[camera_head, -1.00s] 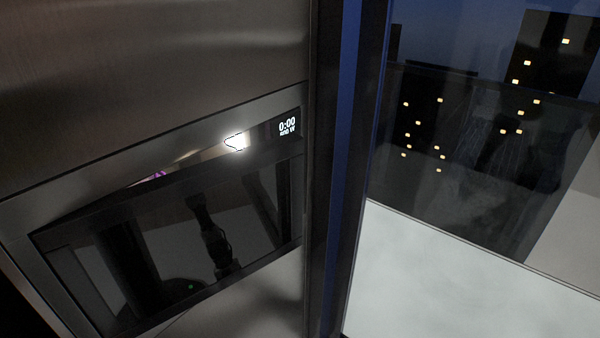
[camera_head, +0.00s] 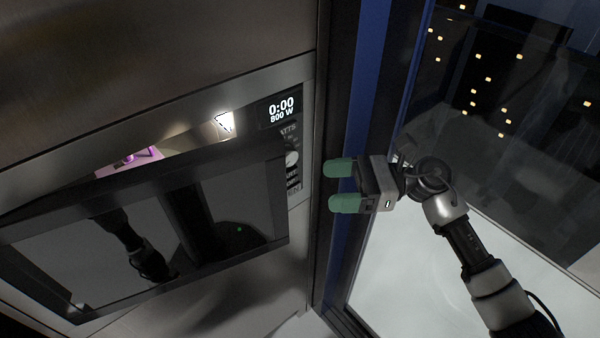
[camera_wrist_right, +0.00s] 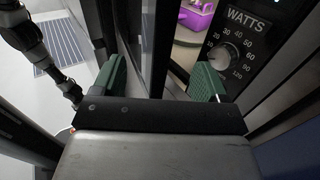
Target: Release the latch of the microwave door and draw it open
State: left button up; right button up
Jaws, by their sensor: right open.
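The microwave door (camera_head: 150,235) is a dark glass panel in a black frame. It stands ajar, and the lit inside (camera_head: 200,138) shows through the gap above it. My right gripper (camera_head: 342,186), with green fingers, is open and empty. In the head view it is to the right of the door's free edge, fingers pointing left. In the right wrist view the door's edge (camera_wrist_right: 150,45) shows between the two fingers, apparently beyond them; contact cannot be made out. A purple object (camera_wrist_right: 196,17) is inside the microwave. My left gripper is out of view.
The control panel (camera_head: 290,150) with a display reading 0:00 and a dial is right of the opening. The dial (camera_wrist_right: 224,57) lies close beyond the right finger in the wrist view. A dark post with a blue strip (camera_head: 350,110) and a glass pane stand at the right.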

aim_at(286, 188)
jog(key=a, duration=0.2)
jog(key=a+p, duration=0.2)
jog(key=a, duration=0.1)
jog(key=shift+s+a+r, duration=0.15)
jog(key=shift+a+r, duration=0.2)
jog(key=a, duration=0.1)
jog(key=a+p, duration=0.2)
jog(key=a, duration=0.1)
jog(key=shift+a+f, duration=0.1)
jog(key=shift+f, duration=0.15)
jog(key=shift+a+p, duration=0.3)
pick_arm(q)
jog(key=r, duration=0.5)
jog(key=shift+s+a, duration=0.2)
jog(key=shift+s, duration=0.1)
pick_arm(e)
jog(key=shift+f, duration=0.1)
jog(key=shift+c, duration=0.8)
jog(key=shift+d, duration=0.1)
jog(key=c, duration=1.1)
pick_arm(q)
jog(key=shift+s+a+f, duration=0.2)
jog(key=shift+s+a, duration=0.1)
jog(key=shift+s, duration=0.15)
